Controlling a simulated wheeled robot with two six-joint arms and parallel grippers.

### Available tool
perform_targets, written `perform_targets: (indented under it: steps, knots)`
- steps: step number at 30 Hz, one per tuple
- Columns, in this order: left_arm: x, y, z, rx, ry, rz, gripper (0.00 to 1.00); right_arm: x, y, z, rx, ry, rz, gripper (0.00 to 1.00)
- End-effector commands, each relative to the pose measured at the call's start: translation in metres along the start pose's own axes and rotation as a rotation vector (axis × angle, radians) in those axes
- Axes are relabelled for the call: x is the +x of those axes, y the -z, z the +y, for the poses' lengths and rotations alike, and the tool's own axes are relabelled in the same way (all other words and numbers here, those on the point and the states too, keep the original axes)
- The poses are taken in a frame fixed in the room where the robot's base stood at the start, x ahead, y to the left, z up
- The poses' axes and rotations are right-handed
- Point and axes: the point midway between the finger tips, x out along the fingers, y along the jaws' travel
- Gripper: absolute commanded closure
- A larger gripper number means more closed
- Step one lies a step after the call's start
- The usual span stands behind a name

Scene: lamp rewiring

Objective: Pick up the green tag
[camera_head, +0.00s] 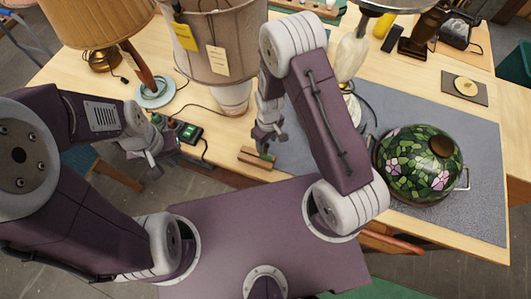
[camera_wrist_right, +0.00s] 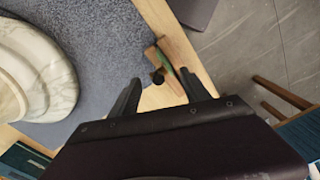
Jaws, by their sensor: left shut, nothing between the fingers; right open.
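The green tag (camera_wrist_right: 165,62) shows as a thin green strip at a small wooden block (camera_wrist_right: 179,48) near the table edge in the right wrist view. In the head view the wooden block (camera_head: 256,159) sits at the table's front edge, with a bit of green at its right end. My right gripper (camera_head: 270,138) is open just above the block. In the wrist view its two dark fingers stand apart on the near side of the tag, with nothing clearly between them. My left gripper (camera_head: 155,162) is shut and empty, off the table's front edge at left.
A green stained-glass lampshade (camera_head: 418,162) rests on the grey mat (camera_head: 480,195) at right. A marble lamp base (camera_wrist_right: 38,72) stands left in the wrist view. A large beige lampshade (camera_head: 222,55) with paper tags stands behind. A switch box (camera_head: 187,131) lies near my left gripper.

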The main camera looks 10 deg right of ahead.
Motion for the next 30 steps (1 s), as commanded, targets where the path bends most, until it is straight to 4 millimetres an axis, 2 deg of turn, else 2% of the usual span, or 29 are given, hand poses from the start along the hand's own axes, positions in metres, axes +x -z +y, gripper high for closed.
perform_targets:
  steps: [2, 3, 6, 13, 14, 18, 20, 30]
  knots:
    - [-0.01, 0.001, 0.0, 0.0, 0.0, 0.0, 1.0, 0.009, -0.002, 0.002, 0.001, 0.001, -0.004, 0.45]
    - [-0.009, 0.001, 0.0, 0.0, 0.0, 0.0, 1.0, 0.018, -0.002, 0.002, 0.002, 0.002, -0.004, 0.45]
    - [-0.009, 0.001, 0.0, 0.0, 0.0, 0.0, 1.0, 0.029, 0.0, 0.002, 0.001, 0.0, 0.0, 0.45]
    - [-0.009, 0.001, 0.0, 0.0, 0.0, 0.0, 1.0, 0.032, 0.0, 0.002, 0.0, 0.0, 0.0, 0.45]
    - [-0.009, 0.001, 0.0, 0.0, 0.0, 0.0, 1.0, 0.032, 0.0, 0.002, 0.0, 0.0, 0.0, 0.48]
    - [-0.009, 0.001, 0.0, 0.0, 0.0, 0.0, 1.0, 0.032, 0.0, 0.002, 0.0, 0.0, 0.0, 0.87]
    - [-0.009, 0.001, 0.0, 0.0, 0.0, 0.0, 1.0, 0.032, 0.0, 0.002, 0.0, 0.0, 0.0, 1.0]
    - [-0.008, 0.001, 0.0, 0.0, 0.0, 0.0, 1.0, 0.026, 0.001, 0.003, 0.001, -0.001, 0.004, 1.0]
